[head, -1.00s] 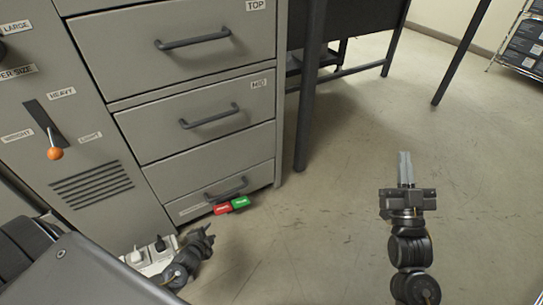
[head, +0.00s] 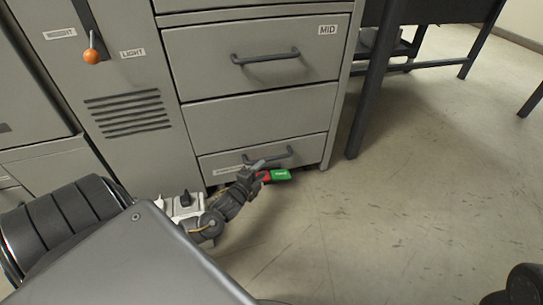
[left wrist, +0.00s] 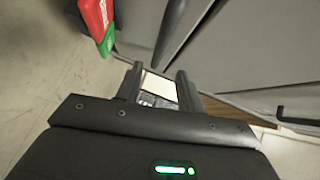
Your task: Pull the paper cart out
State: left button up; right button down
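The lowest front of the grey cabinet (head: 300,149) has a dark bar handle (head: 285,155) and a small label I cannot read; no label that I can read says paper cart. This front is closed, flush with the drawers above. My left gripper (head: 259,165) is low, by the left part of this handle. In the left wrist view its two fingers (left wrist: 160,72) are apart with nothing gripped. A dark bar, likely the handle (left wrist: 170,28), lies just ahead of the fingertips; I cannot tell whether they touch. My right gripper is out of view.
A white power strip (head: 183,205) with plugs lies behind my left arm. A dark table leg (head: 368,90) stands right of the cabinet.

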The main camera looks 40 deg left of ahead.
aim_at(271, 159)
pick_arm(q)
jog(key=b+x, duration=0.1)
jog(key=x, duration=0.1)
jog(key=b+x, duration=0.1)
jog(key=x, duration=0.2)
jog(key=b+x, duration=0.2)
jog(key=shift+w+f, duration=0.2)
jog(key=shift+f, duration=0.15)
jog(key=shift+w+a+r, duration=0.1)
jog(key=shift+w+a, duration=0.05)
jog(key=shift+w, duration=0.55)
jog(key=shift+c, duration=0.4)
grip_shut()
jog(key=shift+a, duration=0.1)
